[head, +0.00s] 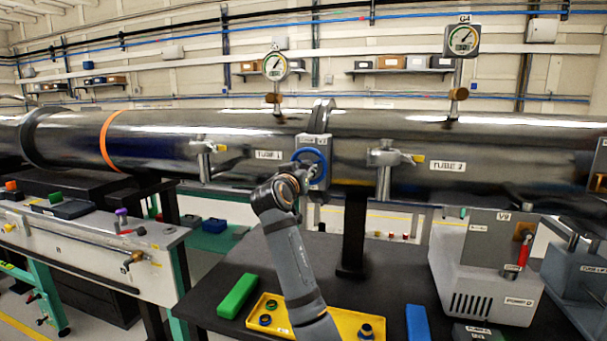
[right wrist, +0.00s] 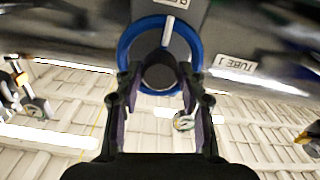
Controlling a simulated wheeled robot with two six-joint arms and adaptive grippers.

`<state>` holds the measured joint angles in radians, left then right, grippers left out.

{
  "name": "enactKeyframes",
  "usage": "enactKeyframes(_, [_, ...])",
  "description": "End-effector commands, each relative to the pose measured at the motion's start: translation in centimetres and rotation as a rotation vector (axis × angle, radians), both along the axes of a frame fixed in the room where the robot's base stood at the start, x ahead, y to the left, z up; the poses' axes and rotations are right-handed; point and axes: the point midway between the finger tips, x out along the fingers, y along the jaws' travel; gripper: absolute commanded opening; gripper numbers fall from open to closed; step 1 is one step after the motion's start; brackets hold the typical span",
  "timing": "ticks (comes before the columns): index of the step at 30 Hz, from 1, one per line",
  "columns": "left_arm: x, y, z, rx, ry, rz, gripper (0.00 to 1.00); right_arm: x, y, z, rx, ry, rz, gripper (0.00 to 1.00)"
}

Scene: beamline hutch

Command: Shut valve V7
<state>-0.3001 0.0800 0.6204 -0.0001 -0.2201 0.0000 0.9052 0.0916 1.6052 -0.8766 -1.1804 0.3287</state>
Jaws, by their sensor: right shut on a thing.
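The valve with the blue handwheel (head: 322,158) sits on the flange between TUBE 1 (head: 266,155) and TUBE 2 (head: 447,166). A small plate above the wheel is too small to read surely. My right gripper (head: 302,176) is at the wheel's lower left in the head view and hides part of it. In the right wrist view the blue ring (right wrist: 126,45) has a white mark (right wrist: 168,30) on it. My right gripper (right wrist: 160,88) is shut on the wheel, its two fingers either side of the dark hub (right wrist: 160,72). My left gripper is out of view.
Clamps with yellow tips (head: 384,157) flank the valve on the tubes. Gauges (head: 274,66) stand above. Below are a yellow tray (head: 345,322), a green block (head: 238,295) and a blue block (head: 418,322). A pump box with a red-handled valve (head: 524,252) stands at right.

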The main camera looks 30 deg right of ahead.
Motion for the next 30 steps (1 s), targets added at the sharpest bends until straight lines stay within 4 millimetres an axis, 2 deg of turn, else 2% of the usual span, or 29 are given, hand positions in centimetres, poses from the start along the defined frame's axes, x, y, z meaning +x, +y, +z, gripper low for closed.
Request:
enactKeyframes(5, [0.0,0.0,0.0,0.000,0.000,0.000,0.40,0.0,0.0,0.2,-0.001,-0.003,0.001,0.08])
enactKeyframes(6, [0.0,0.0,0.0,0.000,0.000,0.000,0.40,0.0,0.0,0.2,-0.001,-0.003,0.002,0.41])
enactKeyframes(11, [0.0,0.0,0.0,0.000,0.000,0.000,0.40,0.0,0.0,0.1,-0.001,-0.002,0.000,0.61])
enactKeyframes(19, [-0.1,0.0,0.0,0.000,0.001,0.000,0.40,0.0,0.0,0.0,-0.001,-0.001,0.000,0.61])
enactKeyframes(22, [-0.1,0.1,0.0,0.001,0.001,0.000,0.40,-0.4,0.6,0.0,0.000,-0.001,0.003,0.61])
enactKeyframes(26, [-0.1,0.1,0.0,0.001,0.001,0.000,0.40,-2.0,2.5,-0.1,0.003,-0.002,0.005,0.61])
enactKeyframes(30, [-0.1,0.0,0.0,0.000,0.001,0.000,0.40,-4.3,5.3,-0.1,0.006,-0.003,0.006,0.61])
